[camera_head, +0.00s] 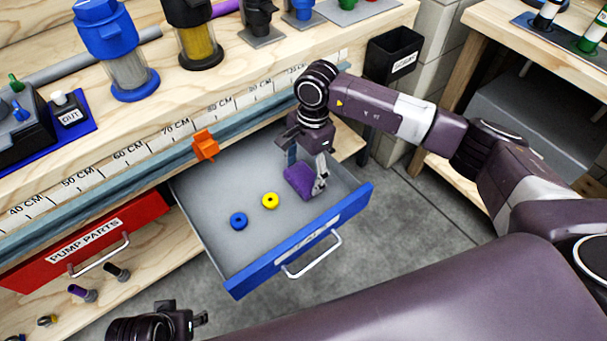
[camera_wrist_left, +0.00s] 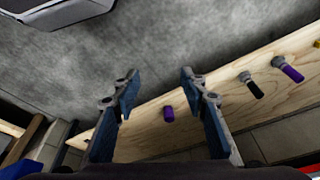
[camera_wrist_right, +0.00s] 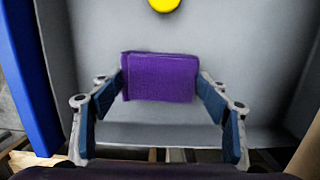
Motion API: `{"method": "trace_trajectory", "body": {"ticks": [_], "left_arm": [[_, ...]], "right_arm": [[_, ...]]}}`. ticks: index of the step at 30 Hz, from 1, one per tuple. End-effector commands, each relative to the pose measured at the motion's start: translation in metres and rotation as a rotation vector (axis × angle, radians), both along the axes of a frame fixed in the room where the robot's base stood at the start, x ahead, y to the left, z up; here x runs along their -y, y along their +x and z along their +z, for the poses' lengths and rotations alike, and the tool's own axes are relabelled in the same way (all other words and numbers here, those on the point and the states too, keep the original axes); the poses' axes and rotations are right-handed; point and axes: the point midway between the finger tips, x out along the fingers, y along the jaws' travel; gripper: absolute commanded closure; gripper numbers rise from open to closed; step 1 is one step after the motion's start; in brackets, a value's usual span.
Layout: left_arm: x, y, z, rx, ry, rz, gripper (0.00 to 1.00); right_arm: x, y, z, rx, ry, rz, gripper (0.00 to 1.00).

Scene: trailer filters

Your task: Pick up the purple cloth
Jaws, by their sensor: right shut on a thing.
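The purple cloth (camera_head: 298,180) is a small folded block inside the open blue-fronted drawer (camera_head: 205,215). My right gripper (camera_head: 306,175) reaches down into the drawer and is shut on the cloth. In the right wrist view the cloth (camera_wrist_right: 160,78) sits between the two fingertips, touched at its left and right sides. I cannot tell whether it is clear of the drawer floor. My left gripper (camera_wrist_left: 160,75) is open and empty over the floor and a low wooden shelf; only part of it shows at the bottom of the head view.
A blue ring (camera_head: 239,221) and a yellow ring (camera_head: 270,200) lie in the drawer. An orange clip (camera_head: 205,146) sits on the bench's ruler edge. The red drawer (camera_head: 90,245) is at left. Filter housings stand on the bench. A black bin (camera_head: 392,55) hangs behind my right arm.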

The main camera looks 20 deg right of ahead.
Motion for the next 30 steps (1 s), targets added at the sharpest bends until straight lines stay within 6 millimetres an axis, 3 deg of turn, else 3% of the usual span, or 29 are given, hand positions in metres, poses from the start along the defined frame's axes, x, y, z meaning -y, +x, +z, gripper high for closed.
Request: {"method": "trace_trajectory", "body": {"ticks": [8, 11, 21, 30], "left_arm": [[0.001, 0.002, -0.005, 0.004, -0.001, -0.001, 0.6], [0.002, 0.003, -0.019, -0.007, -0.001, -0.004, 0.6], [0.002, -0.001, -0.058, -0.03, 0.001, -0.007, 0.6], [0.001, -0.005, -0.076, -0.039, 0.002, -0.007, 0.6]], "right_arm": [[0.0, 0.001, 0.026, 0.004, 0.0, 0.001, 0.52], [0.0, 0.002, 0.047, 0.005, 0.001, 0.0, 0.52], [0.0, 0.001, 0.144, 0.005, 0.0, 0.0, 0.52], [0.0, 0.0, 0.193, 0.002, 0.001, 0.0, 0.52]]}}
